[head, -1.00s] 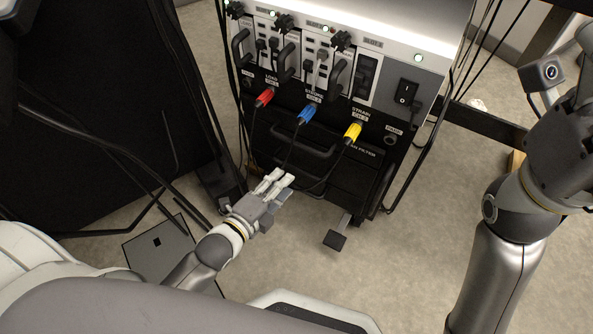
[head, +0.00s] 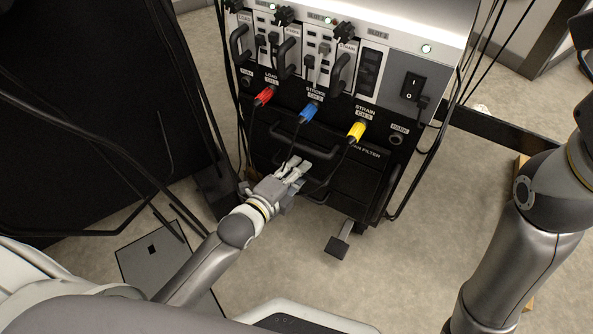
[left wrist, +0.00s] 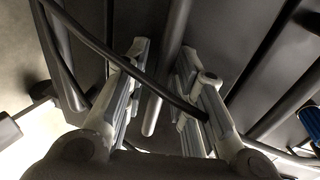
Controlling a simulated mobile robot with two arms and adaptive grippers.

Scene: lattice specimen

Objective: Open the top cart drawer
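The black cart (head: 345,190) stands ahead with its drawers under a connector panel, and its drawer fronts look shut. A dark bar handle (head: 300,146) runs across the upper drawer front. My left gripper (head: 298,170) is just below and in front of this handle in the head view. In the left wrist view the left gripper (left wrist: 164,90) is open, its two fingers apart. A dark bar (left wrist: 168,65) shows between the fingers; I cannot tell whether they touch it. A black cable (left wrist: 120,62) crosses in front of the fingers. My right gripper is out of view.
Red (head: 264,96), blue (head: 309,112) and yellow (head: 357,131) plugs sit in the panel above, their cables hanging down past the drawers near my left gripper. A pedal (head: 337,246) sticks out low at the cart's front.

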